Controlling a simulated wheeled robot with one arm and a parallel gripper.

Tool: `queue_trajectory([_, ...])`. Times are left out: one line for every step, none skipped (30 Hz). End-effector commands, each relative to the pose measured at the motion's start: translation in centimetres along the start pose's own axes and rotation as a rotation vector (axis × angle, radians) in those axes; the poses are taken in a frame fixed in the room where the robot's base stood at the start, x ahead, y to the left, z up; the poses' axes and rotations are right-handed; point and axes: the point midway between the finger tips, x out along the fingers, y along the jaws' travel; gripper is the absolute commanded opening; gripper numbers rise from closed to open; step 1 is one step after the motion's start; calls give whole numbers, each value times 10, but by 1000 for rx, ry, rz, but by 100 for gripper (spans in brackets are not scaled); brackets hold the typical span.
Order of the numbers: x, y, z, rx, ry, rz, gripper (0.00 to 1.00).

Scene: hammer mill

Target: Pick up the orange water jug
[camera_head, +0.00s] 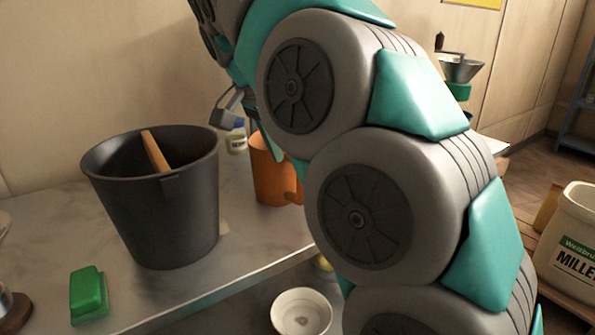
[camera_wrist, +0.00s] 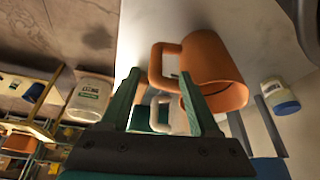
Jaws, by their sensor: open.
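The orange water jug (camera_head: 272,172) stands on the marble-look counter, partly hidden behind my arm in the head view. In the wrist view the orange jug (camera_wrist: 212,62) is close, with its loop handle turned toward the left of the picture. My gripper (camera_wrist: 160,74) is open, its two fingers spread at the jug. The jug's handle shows between the fingertips, and the right finger overlaps the jug's body. I cannot tell whether any finger touches it.
A black bucket (camera_head: 160,215) with a wooden handle inside stands left of the jug. A white jar with a blue lid (camera_head: 237,140) is close behind the jug. A green block (camera_head: 88,294) lies at the front left. A white bowl (camera_head: 301,312) and a millet tub (camera_head: 570,245) are lower right.

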Motion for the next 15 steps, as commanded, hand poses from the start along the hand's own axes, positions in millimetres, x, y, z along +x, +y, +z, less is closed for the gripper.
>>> queue_trajectory([1, -1, 0, 6, 0, -1, 62])
queue_trajectory([3, -1, 1, 8, -1, -1, 62])
queue_trajectory([6, -1, 1, 9, -2, 0, 62])
queue_trajectory([9, 0, 1, 8, -2, 1, 62])
queue_trajectory([13, 0, 1, 7, -2, 2, 62])
queue_trajectory([17, 0, 2, 6, -1, 3, 62])
queue_trajectory([20, 1, 2, 6, -1, 2, 62])
queue_trajectory([22, 1, 2, 6, -2, 2, 62])
queue_trajectory([25, 1, 1, 7, -2, 0, 62])
queue_trajectory([26, 1, 1, 8, -2, -1, 62])
queue_trajectory([27, 1, 0, 8, -1, -1, 62])
queue_trajectory([29, 2, 0, 7, -1, -2, 62])
queue_trajectory([31, 2, 0, 6, -1, -2, 62])
queue_trajectory([34, 2, 1, 5, -2, -1, 62])
queue_trajectory([38, 3, 2, 3, -2, 0, 62])
